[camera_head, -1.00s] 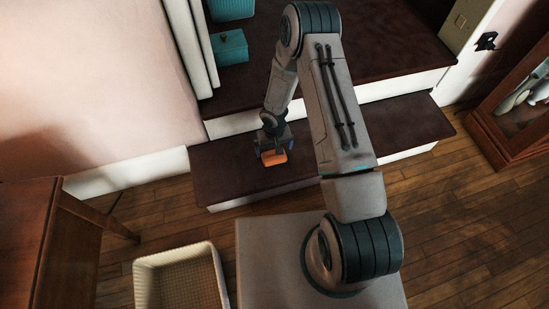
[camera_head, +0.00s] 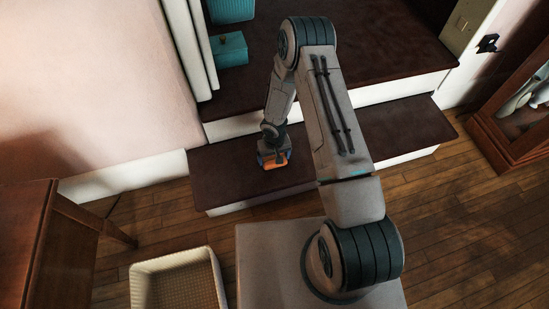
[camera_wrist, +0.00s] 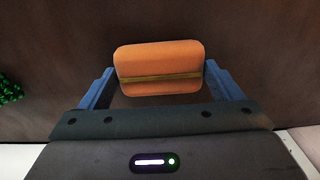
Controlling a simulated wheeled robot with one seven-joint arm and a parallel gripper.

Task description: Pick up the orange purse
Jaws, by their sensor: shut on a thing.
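The orange purse (camera_head: 275,165) is a small rounded block on the dark lower step. In the wrist view the purse (camera_wrist: 160,58) has a yellowish-brown band across it and lies between the blue fingers. My gripper (camera_wrist: 160,70) is shut on the purse; in the head view my gripper (camera_head: 273,158) is right at it, low over the step. The exact finger contact and the purse's underside are hidden, so I cannot tell whether it is clear of the step.
A teal box (camera_head: 230,50) stands on the upper step. A cream basket (camera_head: 140,285) and a wooden table (camera_head: 30,230) are at the lower left. A glass-fronted cabinet (camera_head: 495,135) stands at the right. A green beaded thing (camera_wrist: 9,90) shows at the wrist view's left edge.

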